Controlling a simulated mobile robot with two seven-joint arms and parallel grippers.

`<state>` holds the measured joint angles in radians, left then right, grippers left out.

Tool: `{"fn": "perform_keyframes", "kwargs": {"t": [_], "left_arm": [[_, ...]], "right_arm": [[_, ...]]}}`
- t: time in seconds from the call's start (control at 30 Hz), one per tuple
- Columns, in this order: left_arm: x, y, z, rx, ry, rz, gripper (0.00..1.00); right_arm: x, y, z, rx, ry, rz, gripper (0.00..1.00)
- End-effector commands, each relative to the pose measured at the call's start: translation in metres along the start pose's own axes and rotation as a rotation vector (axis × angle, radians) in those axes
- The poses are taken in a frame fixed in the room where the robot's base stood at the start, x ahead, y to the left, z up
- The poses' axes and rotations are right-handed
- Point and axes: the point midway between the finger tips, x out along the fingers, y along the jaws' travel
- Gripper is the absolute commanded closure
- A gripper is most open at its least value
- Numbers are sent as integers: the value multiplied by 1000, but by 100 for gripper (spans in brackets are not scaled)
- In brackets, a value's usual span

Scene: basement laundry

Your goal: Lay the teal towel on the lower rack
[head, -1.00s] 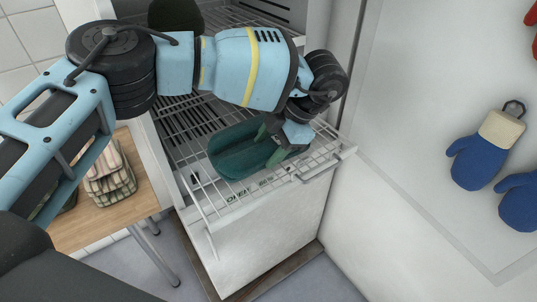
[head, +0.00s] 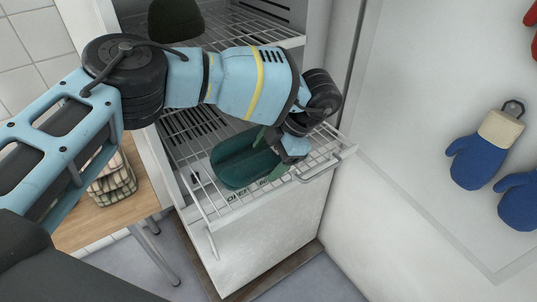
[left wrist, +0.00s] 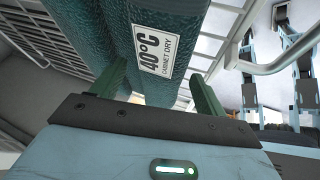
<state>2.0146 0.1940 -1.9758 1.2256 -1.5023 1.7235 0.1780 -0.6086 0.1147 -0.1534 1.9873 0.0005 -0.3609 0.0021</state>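The teal towel (head: 238,162), folded into a thick ribbed bundle, lies on the pulled-out lower wire rack (head: 207,213) in the head view. In the left wrist view the towel (left wrist: 155,20) fills the upper middle, with a white "40°C cabinet dry" label. My left gripper (head: 272,157) is at the towel's right end. Its green fingers (left wrist: 158,90) are spread apart; the left finger overlaps the towel and the right one stands clear of its edge. My right gripper is in neither view.
The rack extends from an open white cabinet (head: 270,235). A dark green knit hat (head: 176,20) is on the upper rack (head: 255,28). Blue mittens (head: 475,160) hang on the right panel.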

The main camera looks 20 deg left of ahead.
Motion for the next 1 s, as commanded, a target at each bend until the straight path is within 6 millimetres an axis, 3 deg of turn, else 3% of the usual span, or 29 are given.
{"fn": "perform_keyframes", "kwargs": {"t": [0.2, 0.37, 0.8, 1.0], "left_arm": [[-2, 0, -1, 0, 0, 0, 26], [-15, 0, 0, 0, 0, 0, 26], [-97, 0, 0, 0, -1, 0, 26], [-118, 0, 0, 0, 0, 0, 26]], "right_arm": [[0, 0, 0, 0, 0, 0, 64], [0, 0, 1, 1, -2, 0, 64], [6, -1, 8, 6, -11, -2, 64], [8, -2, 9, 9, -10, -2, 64]]}}
